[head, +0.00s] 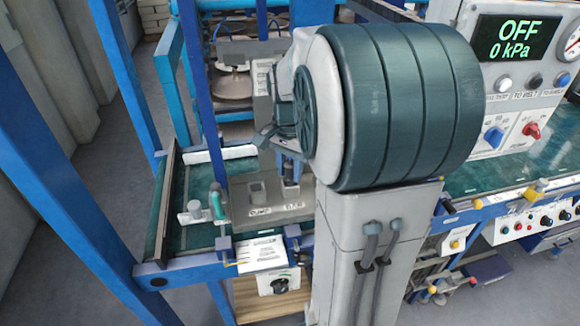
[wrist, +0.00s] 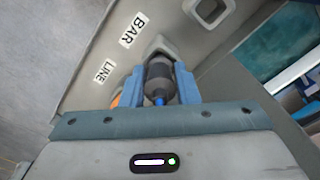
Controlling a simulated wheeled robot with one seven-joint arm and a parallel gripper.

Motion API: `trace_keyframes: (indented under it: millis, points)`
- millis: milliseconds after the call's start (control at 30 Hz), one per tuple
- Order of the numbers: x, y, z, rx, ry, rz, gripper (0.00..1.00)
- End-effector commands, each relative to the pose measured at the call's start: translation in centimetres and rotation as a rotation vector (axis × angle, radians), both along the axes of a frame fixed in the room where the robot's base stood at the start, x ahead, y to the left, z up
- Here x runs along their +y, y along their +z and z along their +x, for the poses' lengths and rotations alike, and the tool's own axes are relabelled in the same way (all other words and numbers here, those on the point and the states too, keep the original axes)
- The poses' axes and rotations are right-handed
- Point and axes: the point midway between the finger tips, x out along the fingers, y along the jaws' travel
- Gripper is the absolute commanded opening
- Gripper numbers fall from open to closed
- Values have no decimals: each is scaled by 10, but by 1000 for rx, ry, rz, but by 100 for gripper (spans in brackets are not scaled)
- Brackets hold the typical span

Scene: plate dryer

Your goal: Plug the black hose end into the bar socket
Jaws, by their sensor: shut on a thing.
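In the wrist view, my gripper (wrist: 160,70) is shut on the dark hose end (wrist: 159,80), with one blue finger on each side and a small blue part at its near end. The hose end points at a socket in the grey socket plate (wrist: 85,85); I cannot tell whether it is inside or just in front. A second square socket (wrist: 207,8), empty, lies farther up and right. In the head view, my gripper (head: 289,165) is over the right of two raised sockets, largely hidden by my arm.
A green upright piece (head: 216,203) and a grey knob (head: 195,210) stand left of the plate. Blue frame posts (head: 125,85) rise at the left. A control panel reading OFF, 0 kPa (head: 517,40) is at right. An orange part (wrist: 117,100) shows beside the left finger.

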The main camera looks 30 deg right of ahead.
Motion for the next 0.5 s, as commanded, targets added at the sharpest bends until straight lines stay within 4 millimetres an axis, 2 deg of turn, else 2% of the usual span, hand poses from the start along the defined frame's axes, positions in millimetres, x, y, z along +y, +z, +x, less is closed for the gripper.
trace_keyframes:
  millis: [500]
  points:
    - [0, -4, 0, 0, 0, 0, 5]
